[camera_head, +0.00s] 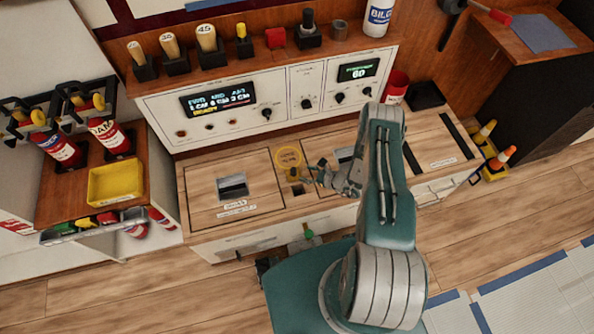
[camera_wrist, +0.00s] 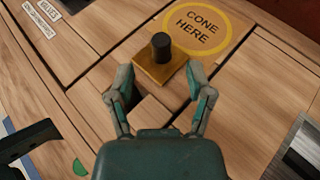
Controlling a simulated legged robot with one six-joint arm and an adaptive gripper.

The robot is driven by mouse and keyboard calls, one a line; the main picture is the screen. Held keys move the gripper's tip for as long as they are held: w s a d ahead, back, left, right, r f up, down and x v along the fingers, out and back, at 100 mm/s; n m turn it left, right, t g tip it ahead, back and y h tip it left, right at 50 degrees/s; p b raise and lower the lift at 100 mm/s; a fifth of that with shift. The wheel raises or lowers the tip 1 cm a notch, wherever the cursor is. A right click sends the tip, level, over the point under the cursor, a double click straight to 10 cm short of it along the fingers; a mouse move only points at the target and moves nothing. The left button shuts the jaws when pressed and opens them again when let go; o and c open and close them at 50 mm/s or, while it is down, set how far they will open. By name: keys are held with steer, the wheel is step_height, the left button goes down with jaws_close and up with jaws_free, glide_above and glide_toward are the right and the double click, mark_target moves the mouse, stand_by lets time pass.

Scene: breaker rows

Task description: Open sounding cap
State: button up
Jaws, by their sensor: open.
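The sounding cap (camera_wrist: 159,68) is a square brass-coloured plate with a black knob (camera_wrist: 161,46) on top. In the wrist view it lies at the near edge of the yellow "CONE HERE" ring (camera_wrist: 197,34). My gripper (camera_wrist: 160,82) is open, with one fingertip on each side of the plate's near part; I cannot tell if they touch it. A dark-edged square recess (camera_wrist: 152,113) shows between the fingers, on the near side of the plate. In the head view my gripper (camera_head: 312,175) is just right of the small cap (camera_head: 293,175), and a dark square (camera_head: 297,190) lies below it.
Wooden hatch panels (camera_head: 232,187) lie left of my gripper. A control panel (camera_head: 270,100) stands behind, under a shelf with wooden-handled tools (camera_head: 206,38). A yellow tray (camera_head: 115,184) and fire extinguishers (camera_head: 58,148) are at the left. The floor at right (camera_head: 500,235) is mostly clear.

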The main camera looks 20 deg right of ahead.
steer(key=v, duration=0.5)
steer(key=shift+s+d, duration=0.2)
steer(key=w+a+r+n+g+y, duration=0.1)
steer(key=w+a+r+n+g, duration=0.2)
steer(key=r, duration=0.7)
steer(key=w+r+n+g+y, duration=0.1)
steer(key=w+r+n, duration=0.1)
steer(key=r+n, duration=0.5)
steer(key=s+a+r+n+g+h, duration=0.1)
steer(key=a+r+n+g, duration=0.15)
steer(key=r, duration=0.65)
steer(key=s+a+r+n+g+h, duration=0.1)
steer(key=s+a+r+n, duration=0.15)
steer(key=r, duration=0.75)
steer(key=s+r+n+t+h, duration=0.3)
steer(key=s+r+n+h, duration=0.6)
steer(key=s+r, duration=1.2)
steer(key=r+n, duration=0.1)
steer(key=n, duration=0.2)
steer(key=shift+r+t, duration=0.15)
steer(key=shift+t, duration=0.2)
